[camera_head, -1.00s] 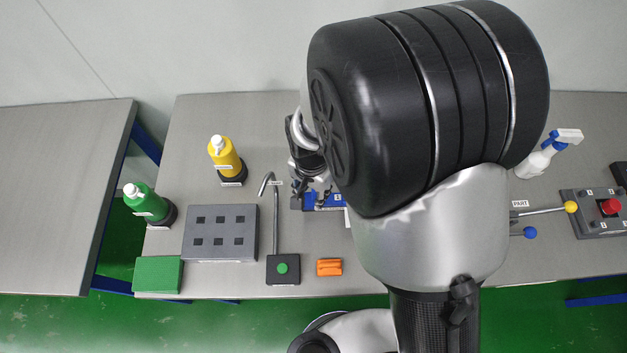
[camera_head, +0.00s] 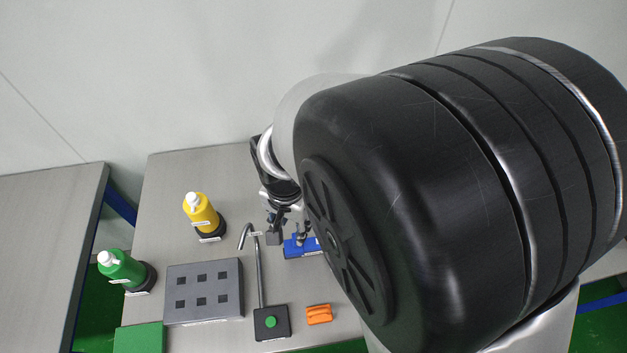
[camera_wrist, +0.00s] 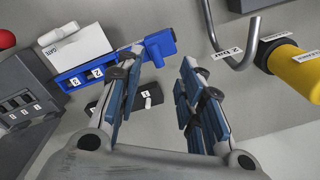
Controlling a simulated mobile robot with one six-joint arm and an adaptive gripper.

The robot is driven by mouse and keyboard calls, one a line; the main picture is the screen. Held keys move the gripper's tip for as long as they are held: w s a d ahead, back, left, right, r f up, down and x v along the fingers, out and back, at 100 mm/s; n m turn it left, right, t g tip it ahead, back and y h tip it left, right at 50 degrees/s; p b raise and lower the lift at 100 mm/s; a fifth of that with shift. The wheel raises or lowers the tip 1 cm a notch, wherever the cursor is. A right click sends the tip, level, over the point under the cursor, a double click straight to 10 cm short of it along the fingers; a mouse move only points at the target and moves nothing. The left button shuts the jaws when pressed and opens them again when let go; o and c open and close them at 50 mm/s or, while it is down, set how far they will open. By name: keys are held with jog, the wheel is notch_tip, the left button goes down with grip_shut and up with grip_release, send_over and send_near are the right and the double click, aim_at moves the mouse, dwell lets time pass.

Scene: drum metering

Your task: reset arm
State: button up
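My gripper (camera_wrist: 160,78) is open in the wrist view, with its two fingers apart and nothing between them. In the head view my gripper (camera_head: 288,234) is partly hidden behind my arm. It shows above or beside a blue block (camera_head: 303,246), apart from the hooked pipe (camera_head: 258,270). In the wrist view the blue block (camera_wrist: 120,60) lies beyond the left finger, with numbered labels and a white labelled card (camera_wrist: 76,48) next to it.
A yellow bottle (camera_head: 201,212) and a green bottle (camera_head: 120,269) stand at left. A grey box with dark squares (camera_head: 204,291), a green block (camera_head: 139,338) and an orange piece (camera_head: 319,314) sit nearer. My arm hides the right side.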

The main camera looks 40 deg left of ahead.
dwell(0.4)
jog(key=w+d+r+m+t, duration=0.1)
jog(key=w+d+r, duration=0.3)
jog(key=d+r, duration=0.15)
jog(key=w+d+r+y+b, duration=0.1)
jog(key=w+d+r, duration=0.25)
jog(key=d, duration=0.35)
jog(key=w+d+r+m+t, duration=0.1)
jog(key=w+d+r, duration=0.2)
jog(key=d+r, duration=0.25)
jog(key=s+d+r+t+b, duration=0.1)
jog(key=s+d+r, duration=0.1)
jog(key=d, duration=0.8)
jog(key=s+d+r+m+t+h, duration=0.1)
jog(key=s+d, duration=0.4)
jog(key=d, duration=0.6)
jog(key=shift+d+r+t+b, duration=0.2)
jog(key=shift+r+t+b, duration=0.15)
jog(key=shift+r, duration=0.15)
